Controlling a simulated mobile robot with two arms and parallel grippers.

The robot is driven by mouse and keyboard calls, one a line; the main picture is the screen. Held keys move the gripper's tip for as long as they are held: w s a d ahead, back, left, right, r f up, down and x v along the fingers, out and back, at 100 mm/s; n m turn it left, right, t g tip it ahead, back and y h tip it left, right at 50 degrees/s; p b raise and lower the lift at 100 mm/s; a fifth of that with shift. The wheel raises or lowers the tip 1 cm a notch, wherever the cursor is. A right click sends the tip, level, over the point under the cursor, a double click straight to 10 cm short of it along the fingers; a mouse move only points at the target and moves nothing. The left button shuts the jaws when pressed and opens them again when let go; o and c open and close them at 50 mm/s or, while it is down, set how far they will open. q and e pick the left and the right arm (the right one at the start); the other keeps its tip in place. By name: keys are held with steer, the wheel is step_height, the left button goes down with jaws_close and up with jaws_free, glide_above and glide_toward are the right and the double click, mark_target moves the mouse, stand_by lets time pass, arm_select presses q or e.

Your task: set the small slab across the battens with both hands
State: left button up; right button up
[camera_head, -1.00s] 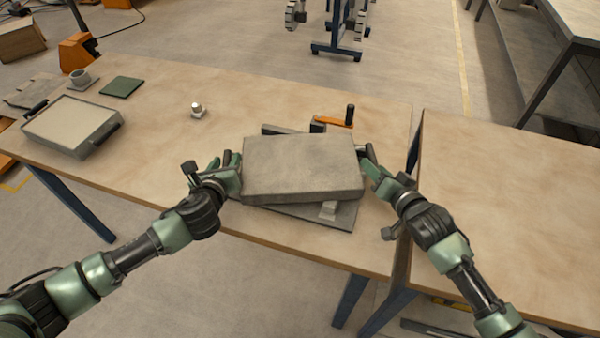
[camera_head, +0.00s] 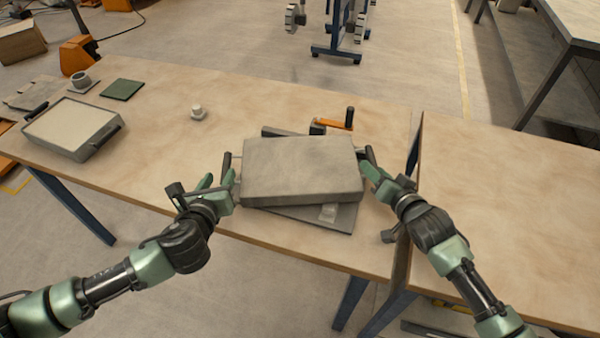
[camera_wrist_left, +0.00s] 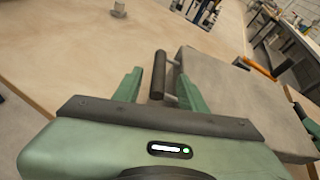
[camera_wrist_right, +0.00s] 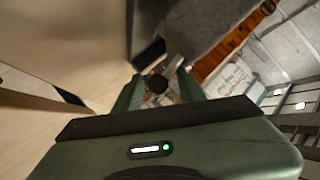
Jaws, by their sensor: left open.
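The small grey slab (camera_head: 302,168) lies level above a darker grey plate (camera_head: 340,218) on the table, turned slightly against it. A pale batten end (camera_head: 328,212) shows under its front edge; the other batten contacts are hidden. My left gripper (camera_head: 229,184) is open at the slab's left end. In the left wrist view the dark bar handle (camera_wrist_left: 158,76) stands between the spread fingers, apart from them. My right gripper (camera_head: 370,167) is at the slab's right end handle. In the right wrist view a dark round bar end (camera_wrist_right: 157,84) sits between its fingers; whether they touch it is unclear.
An orange-handled crank (camera_head: 335,123) stands right behind the slab. A small pale knob piece (camera_head: 198,112) is behind left. A tray of sand (camera_head: 72,125), a cup (camera_head: 81,82) and a green pad (camera_head: 122,89) are far left. A gap separates the right table (camera_head: 510,220).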

steer(key=v, duration=1.2)
steer(key=shift+s+d+f, duration=0.1)
steer(key=shift+f, duration=0.05)
